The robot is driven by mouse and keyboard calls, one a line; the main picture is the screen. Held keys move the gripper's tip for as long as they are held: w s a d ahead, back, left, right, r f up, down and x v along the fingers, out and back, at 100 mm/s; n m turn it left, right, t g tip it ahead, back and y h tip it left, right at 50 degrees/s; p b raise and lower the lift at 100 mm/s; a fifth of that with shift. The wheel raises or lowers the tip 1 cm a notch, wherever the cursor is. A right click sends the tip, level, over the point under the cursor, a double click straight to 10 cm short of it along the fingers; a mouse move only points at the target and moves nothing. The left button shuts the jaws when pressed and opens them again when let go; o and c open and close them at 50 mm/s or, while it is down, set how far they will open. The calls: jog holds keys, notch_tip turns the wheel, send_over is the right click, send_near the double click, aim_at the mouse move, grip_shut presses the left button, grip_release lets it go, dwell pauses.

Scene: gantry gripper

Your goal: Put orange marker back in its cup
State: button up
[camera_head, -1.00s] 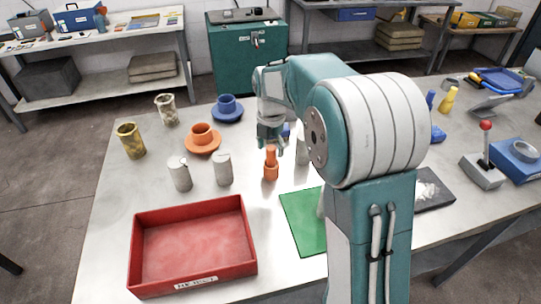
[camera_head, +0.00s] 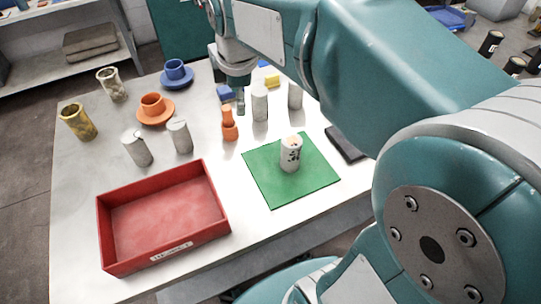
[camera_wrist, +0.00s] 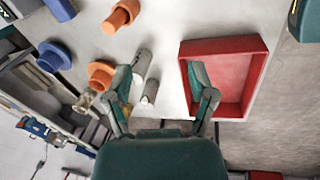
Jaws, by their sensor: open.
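The orange marker (camera_head: 229,126) stands upright on the table, with a narrower top part. It also shows in the wrist view (camera_wrist: 120,15), near the top edge. An orange cup on an orange saucer (camera_head: 153,106) stands behind it to the left; a white dark-marked cup (camera_head: 291,154) stands on a green mat. I cannot tell which cup belongs to the marker. My gripper (camera_head: 240,104) hangs close to the marker in the head view, partly covered by my arm. In the wrist view my gripper (camera_wrist: 164,92) is open and empty, with the marker outside its fingers.
A red tray (camera_head: 163,261) is at the front left. Grey cylinders (camera_head: 136,148) stand behind it. A blue cup on a saucer (camera_head: 177,76), a yellow cup (camera_head: 78,122) and a whitish cup (camera_head: 112,85) stand farther back. A dark flat block (camera_head: 346,144) lies right of the mat.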

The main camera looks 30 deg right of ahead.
jog(key=s+f+m+t, duration=0.3)
jog(key=s+m, duration=1.2)
jog(key=shift+s+m, duration=0.3)
jog(key=shift+s, duration=0.05)
jog(key=shift+d, duration=0.2)
